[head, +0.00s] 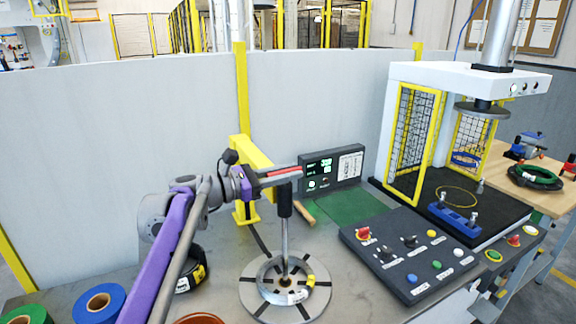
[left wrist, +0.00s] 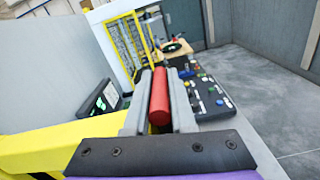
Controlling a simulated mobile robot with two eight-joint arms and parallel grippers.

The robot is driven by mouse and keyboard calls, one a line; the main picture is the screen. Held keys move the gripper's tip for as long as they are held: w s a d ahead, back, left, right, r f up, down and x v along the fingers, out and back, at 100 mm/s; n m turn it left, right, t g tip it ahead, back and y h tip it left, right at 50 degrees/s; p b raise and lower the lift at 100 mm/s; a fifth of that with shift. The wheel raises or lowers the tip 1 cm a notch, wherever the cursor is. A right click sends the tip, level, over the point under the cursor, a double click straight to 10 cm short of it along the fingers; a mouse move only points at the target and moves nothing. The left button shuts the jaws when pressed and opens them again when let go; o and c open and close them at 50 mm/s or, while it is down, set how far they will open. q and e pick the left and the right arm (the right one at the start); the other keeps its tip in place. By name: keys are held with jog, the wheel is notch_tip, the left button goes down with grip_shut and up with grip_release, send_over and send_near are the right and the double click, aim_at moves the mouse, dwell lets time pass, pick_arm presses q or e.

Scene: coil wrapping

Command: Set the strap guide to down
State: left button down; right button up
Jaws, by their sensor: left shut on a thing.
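My left gripper (head: 283,174) reaches in from the left above the turntable and is shut on a red handle. The red handle (left wrist: 159,97) lies between the two grey fingers in the left wrist view; in the head view only a red strip of it shows. A yellow post (head: 245,165) stands behind the gripper, and its arm is partly hidden by the gripper. A black and grey upright rod (head: 285,225), seemingly part of the strap guide, runs from under the gripper down to the middle of the grey coil (head: 268,292). The exact link to the handle is hidden.
The coil lies on a round slotted turntable (head: 251,301). A control panel (head: 400,278) with buttons is to the right, with a display box (head: 331,166) behind. A press (head: 408,72) with yellow mesh guards stands further right. Blue (head: 84,304) and green rolls lie front left.

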pick_arm(q)
jog(key=shift+f, duration=0.3)
jog(key=c, duration=0.8)
grip_release()
jog(key=shift+o, duration=0.2)
jog(key=shift+a+r, duration=0.1)
jog(key=v, duration=1)
jog(key=shift+s+a, duration=0.2)
jog(key=shift+a, duration=0.1)
jog(key=shift+s+d, duration=0.1)
